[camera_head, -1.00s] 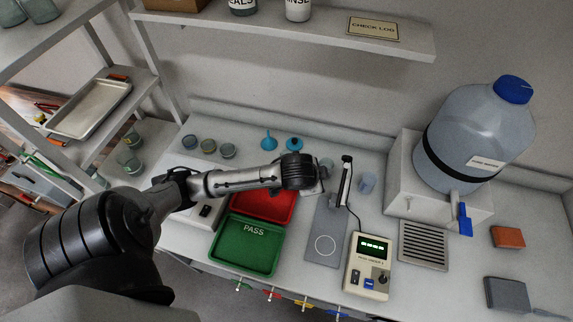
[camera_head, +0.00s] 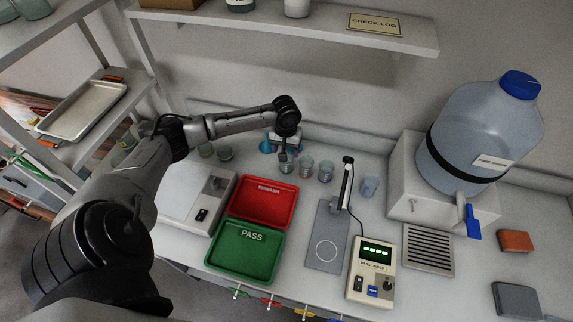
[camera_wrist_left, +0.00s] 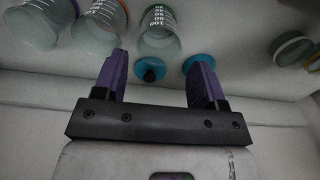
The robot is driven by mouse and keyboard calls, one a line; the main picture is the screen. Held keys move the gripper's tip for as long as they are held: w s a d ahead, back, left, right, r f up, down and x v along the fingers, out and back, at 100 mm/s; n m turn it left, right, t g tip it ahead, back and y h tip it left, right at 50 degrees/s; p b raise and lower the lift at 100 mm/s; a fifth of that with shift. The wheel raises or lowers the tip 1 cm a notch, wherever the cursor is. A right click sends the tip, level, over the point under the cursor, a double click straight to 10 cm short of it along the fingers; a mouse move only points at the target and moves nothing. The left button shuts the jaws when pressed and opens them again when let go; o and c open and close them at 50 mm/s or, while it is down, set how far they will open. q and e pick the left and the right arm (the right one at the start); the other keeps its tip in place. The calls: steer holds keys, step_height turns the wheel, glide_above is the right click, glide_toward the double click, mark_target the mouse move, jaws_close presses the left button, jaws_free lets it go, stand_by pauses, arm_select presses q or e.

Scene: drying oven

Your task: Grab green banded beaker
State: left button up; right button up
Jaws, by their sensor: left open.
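In the left wrist view, a clear beaker with white graduation marks and a green band (camera_wrist_left: 158,36) is ahead of my left gripper (camera_wrist_left: 160,62), roughly in line with the gap between its purple fingers. The fingers are apart and nothing is clasped between them. In the head view my left gripper (camera_head: 283,153) points down at the back of the bench, at the left end of a short row of beakers. The nearest beaker (camera_head: 287,166) is partly covered by it, and its band colour cannot be told there. My right gripper is not in view.
Blue funnels (camera_wrist_left: 198,62) lie close by. A red tray (camera_head: 235,207) and a green PASS tray (camera_head: 213,250) are in front. A shelf (camera_head: 300,32) overhangs the back.

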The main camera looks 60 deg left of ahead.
arm_select(q)
steer(key=shift+w+a+f+b, duration=0.1)
steer(key=shift+f+b, duration=0.25)
steer(key=shift+f, duration=1.95)
steer(key=shift+w+a+f+b, duration=0.1)
steer(key=shift+f+b, duration=0.2)
steer(key=shift+f, duration=2)
steer(key=c, duration=0.7)
